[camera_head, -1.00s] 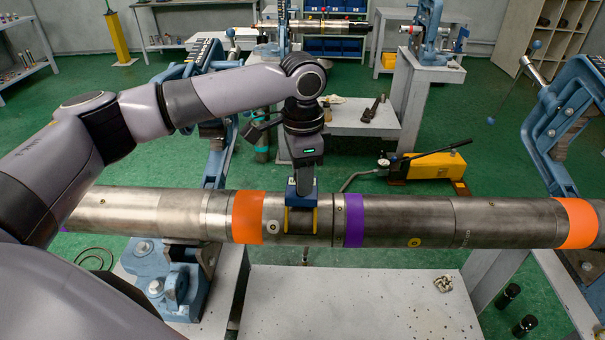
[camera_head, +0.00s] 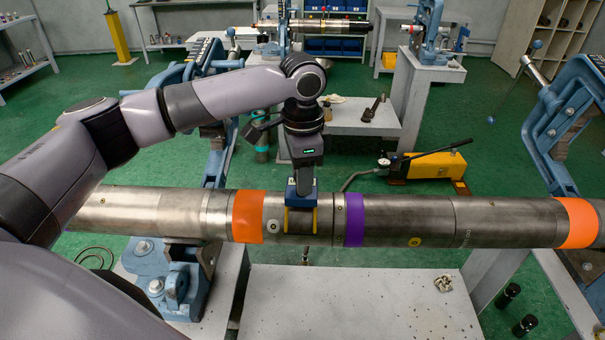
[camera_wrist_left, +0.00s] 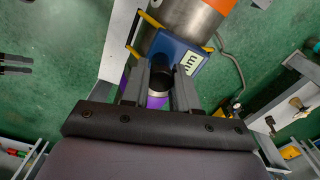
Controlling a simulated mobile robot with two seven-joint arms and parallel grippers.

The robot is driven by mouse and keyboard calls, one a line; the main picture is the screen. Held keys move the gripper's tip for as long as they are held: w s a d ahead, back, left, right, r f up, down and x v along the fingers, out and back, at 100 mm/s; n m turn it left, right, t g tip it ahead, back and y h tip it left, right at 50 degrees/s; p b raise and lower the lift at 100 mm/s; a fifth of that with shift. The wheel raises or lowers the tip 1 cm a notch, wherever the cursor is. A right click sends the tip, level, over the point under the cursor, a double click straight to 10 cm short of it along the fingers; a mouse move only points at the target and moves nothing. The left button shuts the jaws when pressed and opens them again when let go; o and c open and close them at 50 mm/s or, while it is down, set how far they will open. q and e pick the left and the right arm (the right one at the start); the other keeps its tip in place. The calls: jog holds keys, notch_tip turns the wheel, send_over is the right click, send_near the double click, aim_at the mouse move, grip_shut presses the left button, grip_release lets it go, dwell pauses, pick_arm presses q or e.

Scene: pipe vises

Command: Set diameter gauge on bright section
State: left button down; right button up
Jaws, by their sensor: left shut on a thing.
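The long steel pipe (camera_head: 400,222) lies across the head view, with orange bands (camera_head: 248,217) and a purple band (camera_head: 354,220). The diameter gauge is a blue block (camera_head: 301,193) with yellow-edged legs, set over the pipe between the left orange band and the purple band. My left gripper (camera_wrist_left: 160,84) is shut on the gauge's dark round knob, above the pipe. Whether the gauge's legs press on the pipe is hard to tell. My right gripper is not in view.
A blue vise (camera_head: 165,280) stands below the pipe at left; another blue vise (camera_head: 570,120) is at right. A grey bench (camera_head: 345,300) holds a small metal part (camera_head: 443,284). A yellow hand pump (camera_head: 435,165) is on the green floor behind.

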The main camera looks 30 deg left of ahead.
pick_arm(q)
jog(key=shift+f, duration=0.25)
jog(key=c, duration=0.8)
grip_release()
jog(key=shift+r, duration=3.5)
